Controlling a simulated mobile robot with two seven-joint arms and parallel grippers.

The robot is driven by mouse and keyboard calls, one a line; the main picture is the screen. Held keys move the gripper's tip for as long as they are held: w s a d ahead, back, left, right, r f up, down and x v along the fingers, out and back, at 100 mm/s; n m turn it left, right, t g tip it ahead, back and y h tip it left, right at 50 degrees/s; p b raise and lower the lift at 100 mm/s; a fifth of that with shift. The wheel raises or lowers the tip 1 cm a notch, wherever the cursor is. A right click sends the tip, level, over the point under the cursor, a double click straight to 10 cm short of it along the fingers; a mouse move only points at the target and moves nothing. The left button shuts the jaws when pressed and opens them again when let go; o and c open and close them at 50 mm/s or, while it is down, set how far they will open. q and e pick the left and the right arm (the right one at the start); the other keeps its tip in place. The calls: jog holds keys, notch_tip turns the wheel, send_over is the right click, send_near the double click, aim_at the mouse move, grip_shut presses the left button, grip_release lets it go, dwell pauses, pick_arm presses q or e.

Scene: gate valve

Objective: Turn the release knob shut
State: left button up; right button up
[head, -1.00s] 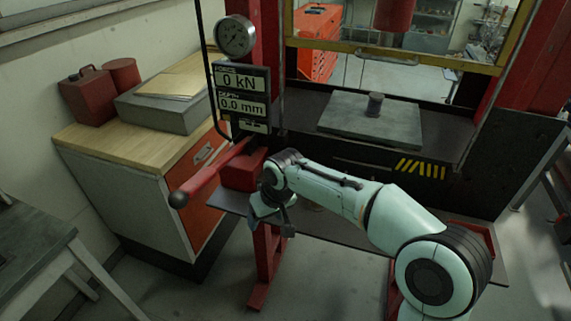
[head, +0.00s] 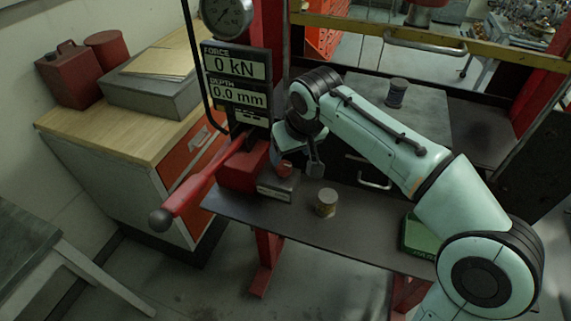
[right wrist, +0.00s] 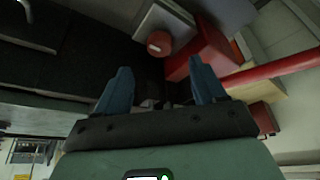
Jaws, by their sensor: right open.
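The release knob (head: 285,168) is a small red round knob on a grey block (head: 274,189), on the right side of the red pump body (head: 238,172). In the right wrist view the knob (right wrist: 159,43) shows whole, ahead of the fingertips and in line with the gap between them. My right gripper (head: 299,165) is open and empty, just above the knob in the head view and partly hiding it. In the right wrist view both blue fingers (right wrist: 161,80) are spread apart, and the knob is apart from them. My left gripper is not in view.
The red pump lever (head: 190,192) sticks out to the lower left. The force and depth display (head: 237,80) stands behind the pump. A small tin (head: 326,203) stands on the dark shelf (head: 350,230), right of the knob. A wooden-topped cabinet (head: 120,132) is on the left.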

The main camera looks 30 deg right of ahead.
aim_at(285, 166)
jog(key=x, duration=0.8)
jog(key=shift+w+f+b, duration=0.2)
jog(key=shift+b, duration=0.1)
jog(key=c, duration=1.1)
